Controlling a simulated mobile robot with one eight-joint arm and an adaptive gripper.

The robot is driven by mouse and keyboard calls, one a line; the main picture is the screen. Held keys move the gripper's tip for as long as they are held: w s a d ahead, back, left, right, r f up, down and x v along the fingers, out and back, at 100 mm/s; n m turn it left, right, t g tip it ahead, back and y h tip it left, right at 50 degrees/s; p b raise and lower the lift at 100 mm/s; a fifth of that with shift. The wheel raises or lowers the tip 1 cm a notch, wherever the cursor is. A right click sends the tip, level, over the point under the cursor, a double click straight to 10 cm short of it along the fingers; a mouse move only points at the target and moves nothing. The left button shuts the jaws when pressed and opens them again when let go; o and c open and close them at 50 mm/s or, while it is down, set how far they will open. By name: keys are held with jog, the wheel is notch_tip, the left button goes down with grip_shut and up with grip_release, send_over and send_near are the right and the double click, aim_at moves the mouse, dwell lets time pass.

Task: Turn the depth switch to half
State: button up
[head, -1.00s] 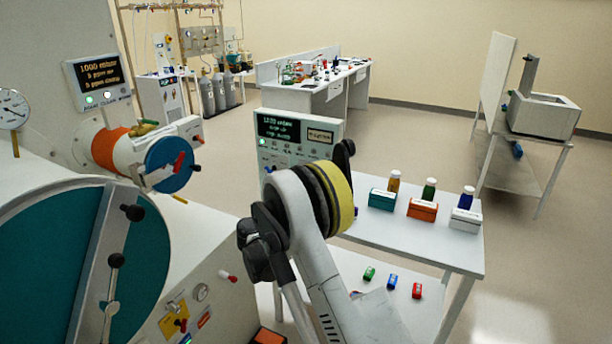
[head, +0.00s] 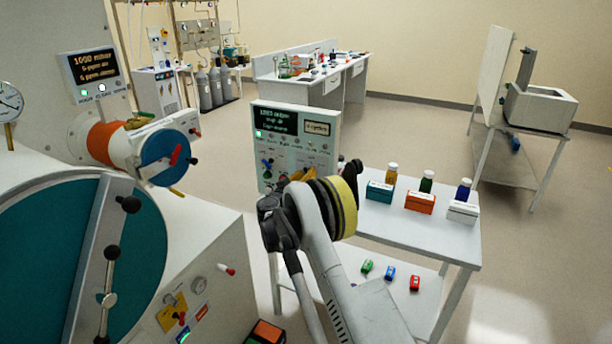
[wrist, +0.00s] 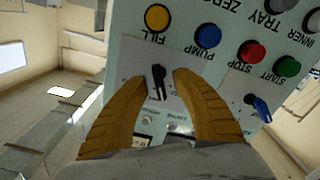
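A control panel shows in the head view (head: 293,130) with a lit display, and upside down in the wrist view (wrist: 198,62). In the wrist view, a small black switch (wrist: 158,82) with a pointer-like handle sits on it. A blue switch (wrist: 258,106) sits to its right. The small print beside both is too blurred to read, so I cannot tell which is the depth switch. My gripper (wrist: 163,77) is open, with its yellow fingers on either side of the black switch and gaps between. Its fingertips also show before the panel in the head view (head: 298,175).
Yellow, blue, red and green buttons (wrist: 253,51) sit just beyond my fingertips. A white table (head: 425,240) with bottles and small boxes stands right of the panel. A glovebox (head: 215,290) with a teal round door (head: 50,250) is close on the left.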

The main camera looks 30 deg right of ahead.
grip_shut()
jog(key=m+b, duration=0.2)
jog(key=shift+f+m, duration=0.15)
jog(key=shift+m, duration=0.25)
jog(key=m, duration=0.1)
jog(key=m+b, duration=0.1)
jog(key=shift+d+r+m, duration=0.1)
jog(key=shift+r+m, duration=0.1)
jog(key=shift+m, duration=0.2)
grip_release()
jog(key=shift+s, duration=0.1)
